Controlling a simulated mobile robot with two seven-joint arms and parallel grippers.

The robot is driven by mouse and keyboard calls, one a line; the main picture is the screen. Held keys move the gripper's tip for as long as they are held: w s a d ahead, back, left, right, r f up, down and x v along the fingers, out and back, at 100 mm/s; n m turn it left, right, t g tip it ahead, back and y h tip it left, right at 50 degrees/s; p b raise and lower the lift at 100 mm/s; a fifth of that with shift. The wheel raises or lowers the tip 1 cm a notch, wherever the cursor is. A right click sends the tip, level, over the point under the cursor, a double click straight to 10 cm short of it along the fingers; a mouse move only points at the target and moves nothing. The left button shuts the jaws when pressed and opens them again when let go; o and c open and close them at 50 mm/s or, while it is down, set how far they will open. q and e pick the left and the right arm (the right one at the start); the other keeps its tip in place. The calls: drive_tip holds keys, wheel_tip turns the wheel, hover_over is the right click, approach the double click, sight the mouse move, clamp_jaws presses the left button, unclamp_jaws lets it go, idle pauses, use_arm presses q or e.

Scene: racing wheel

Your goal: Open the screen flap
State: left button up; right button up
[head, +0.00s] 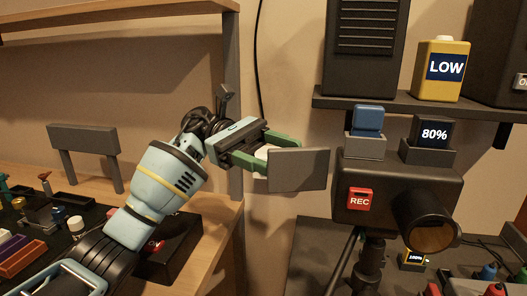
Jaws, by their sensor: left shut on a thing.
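A dark camera (385,188) with a red REC label and a round lens stands on a tripod at the right. A flat grey screen flap (303,170) sticks out from the left side of the camera. My left gripper (268,153), with green fingers, reaches in from the left and is shut on the flap at its left end. The flap hides part of the fingertips, so the exact contact is not clear. The hinge between flap and camera is hard to make out. My right gripper is not in view.
A wooden workbench (218,235) with small tools lies at the left. A grey stand (84,139) rises behind my arm.

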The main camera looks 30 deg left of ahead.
use_arm(q)
drive_tip(key=shift+w+d+f, duration=0.15)
drive_tip(key=shift+f, duration=0.1)
drive_tip(key=v, duration=0.8)
drive_tip(key=shift+r+b, duration=0.2)
drive_tip(key=shift+b, duration=0.15)
drive_tip(key=shift+s, duration=0.2)
